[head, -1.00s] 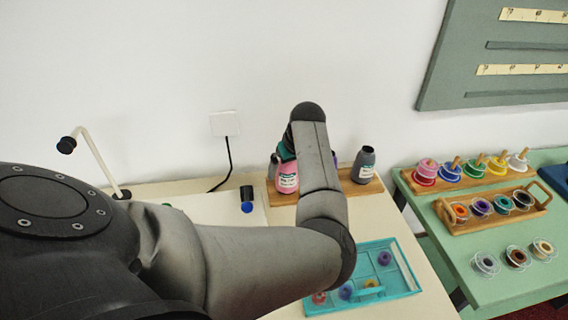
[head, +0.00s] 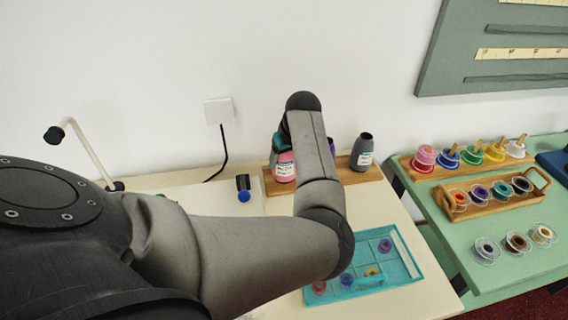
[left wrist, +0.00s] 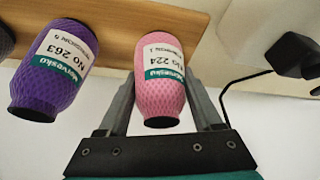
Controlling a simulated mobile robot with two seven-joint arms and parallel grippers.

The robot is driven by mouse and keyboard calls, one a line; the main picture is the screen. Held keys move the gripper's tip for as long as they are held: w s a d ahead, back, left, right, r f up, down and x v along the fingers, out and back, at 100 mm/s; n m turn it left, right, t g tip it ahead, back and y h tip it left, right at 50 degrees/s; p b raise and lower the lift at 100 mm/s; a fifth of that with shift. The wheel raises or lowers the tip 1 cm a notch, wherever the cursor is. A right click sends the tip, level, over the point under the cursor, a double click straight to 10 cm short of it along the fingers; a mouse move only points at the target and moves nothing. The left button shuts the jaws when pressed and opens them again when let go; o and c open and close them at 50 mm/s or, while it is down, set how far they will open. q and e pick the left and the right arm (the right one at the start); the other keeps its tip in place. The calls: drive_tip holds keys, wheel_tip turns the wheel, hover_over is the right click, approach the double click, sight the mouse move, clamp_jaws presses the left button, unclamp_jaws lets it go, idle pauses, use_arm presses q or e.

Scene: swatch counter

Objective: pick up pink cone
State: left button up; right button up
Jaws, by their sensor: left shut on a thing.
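The pink cone (head: 285,168) has a white and teal label and stands upright at the wooden board (head: 354,188) along the wall. In the left wrist view the same pink cone (left wrist: 159,62), labelled No 224, sits between the two grey fingers of my left gripper (left wrist: 163,85). The fingers are closed on its sides. Whether its base touches the board is unclear. In the head view my left arm hides part of the board and most of the gripper. My right gripper is not in view.
A purple cone (left wrist: 57,62) stands beside the pink one, and a grey cone (head: 364,150) is further right. A teal tray (head: 408,262) with small spools lies in front. A green table (head: 505,260) with thread spools is at right. A cable hangs from the wall outlet (head: 218,111).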

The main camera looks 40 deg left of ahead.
use_arm(q)
drive_tip(key=c, duration=0.6)
drive_tip(key=shift+o, duration=0.2)
